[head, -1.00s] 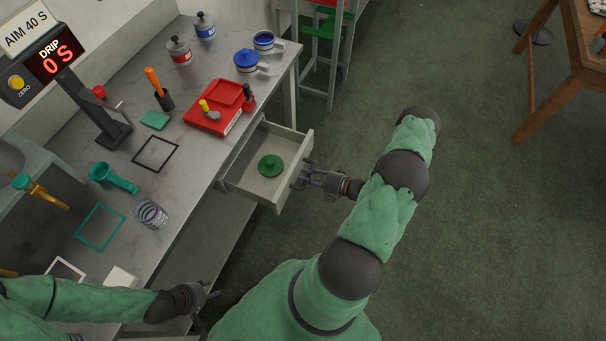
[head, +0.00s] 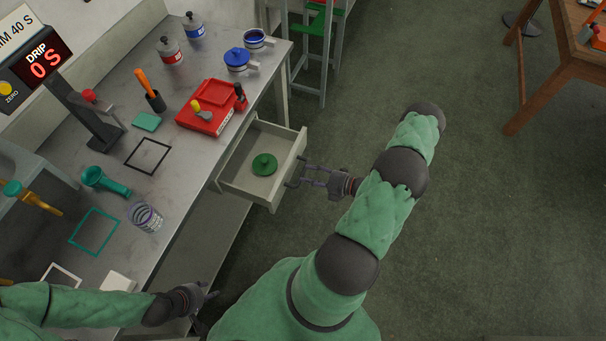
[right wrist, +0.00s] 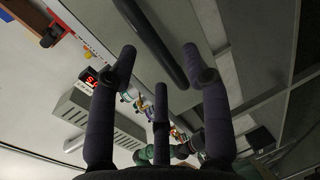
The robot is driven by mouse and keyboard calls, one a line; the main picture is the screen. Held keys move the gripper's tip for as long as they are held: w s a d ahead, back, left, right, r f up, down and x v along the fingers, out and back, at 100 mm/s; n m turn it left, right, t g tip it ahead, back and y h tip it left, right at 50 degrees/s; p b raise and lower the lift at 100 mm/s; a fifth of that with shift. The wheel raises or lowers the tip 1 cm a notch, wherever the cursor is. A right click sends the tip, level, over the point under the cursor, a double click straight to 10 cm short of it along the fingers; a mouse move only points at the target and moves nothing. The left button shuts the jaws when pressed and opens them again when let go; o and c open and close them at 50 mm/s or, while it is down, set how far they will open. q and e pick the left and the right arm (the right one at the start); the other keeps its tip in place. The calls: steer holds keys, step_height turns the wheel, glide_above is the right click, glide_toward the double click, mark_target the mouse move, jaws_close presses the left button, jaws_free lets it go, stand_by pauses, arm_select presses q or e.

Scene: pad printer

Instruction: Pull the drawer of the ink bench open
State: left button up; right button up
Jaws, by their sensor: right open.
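The drawer (head: 283,182) of the ink bench (head: 190,170) is pulled out at the bench's right side. A green lidded or knobbed disc (head: 264,164) lies inside it. My right gripper (head: 299,176) is just outside the drawer front, its fingers pointing at it. In the right wrist view its fingers (right wrist: 160,70) are spread, with nothing held between them. A dark bar (right wrist: 152,40), apparently the drawer handle, runs beyond the fingertips there; I cannot tell whether they touch it. My left gripper (head: 205,295) hangs low by the bench's near edge; its finger opening is unclear.
Green floor right of the drawer is clear. A wooden table (head: 560,70) stands far right.

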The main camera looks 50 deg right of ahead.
steer(key=v, duration=0.8)
steer(key=shift+s, duration=0.3)
steer(key=shift+d, duration=0.1)
